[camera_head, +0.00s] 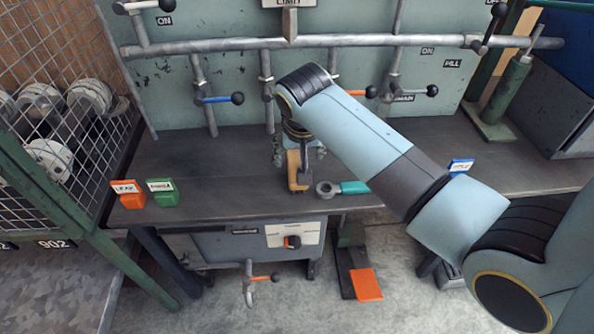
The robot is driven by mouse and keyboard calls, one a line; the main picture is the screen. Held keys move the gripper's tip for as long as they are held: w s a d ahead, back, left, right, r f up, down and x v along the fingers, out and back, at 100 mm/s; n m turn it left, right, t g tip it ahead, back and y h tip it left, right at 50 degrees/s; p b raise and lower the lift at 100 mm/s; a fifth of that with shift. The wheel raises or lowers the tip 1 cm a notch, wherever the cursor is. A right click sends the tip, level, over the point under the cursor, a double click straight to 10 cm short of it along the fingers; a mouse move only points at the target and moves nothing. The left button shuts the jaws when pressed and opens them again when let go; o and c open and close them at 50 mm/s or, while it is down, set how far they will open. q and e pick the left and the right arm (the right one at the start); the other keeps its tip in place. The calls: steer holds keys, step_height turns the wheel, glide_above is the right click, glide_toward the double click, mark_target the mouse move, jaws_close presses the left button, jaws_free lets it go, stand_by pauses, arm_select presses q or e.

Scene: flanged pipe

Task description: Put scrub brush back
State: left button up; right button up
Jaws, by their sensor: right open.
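A tan, wooden-looking block (298,177), which looks like the scrub brush, is at the middle of the dark workbench. It is partly covered by my right gripper (299,158), which reaches in from the right and points down. The gripper is open, with its fingers at or just above the block. I cannot tell whether they touch it. The arm hides part of the bench behind. My left gripper is not in view.
A ring-ended tool with a teal handle (352,188) lies just right of the block. Orange (131,200) and green (163,198) tagged blocks sit at the bench's left. A blue tag (460,166) stands right. Pipes with levers (215,99) line the back panel. The bench's left is mostly clear.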

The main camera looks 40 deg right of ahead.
mark_target(297, 165)
steer(key=b+x, duration=0.1)
steer(key=x, duration=0.2)
steer(key=b+x, duration=0.1)
steer(key=x, duration=0.3)
steer(key=shift+s+a, duration=0.15)
steer(key=shift+a, duration=0.05)
steer(key=shift+f, duration=0.3)
stand_by(0.4)
steer(key=c, duration=1.4)
steer(key=shift+r, duration=0.15)
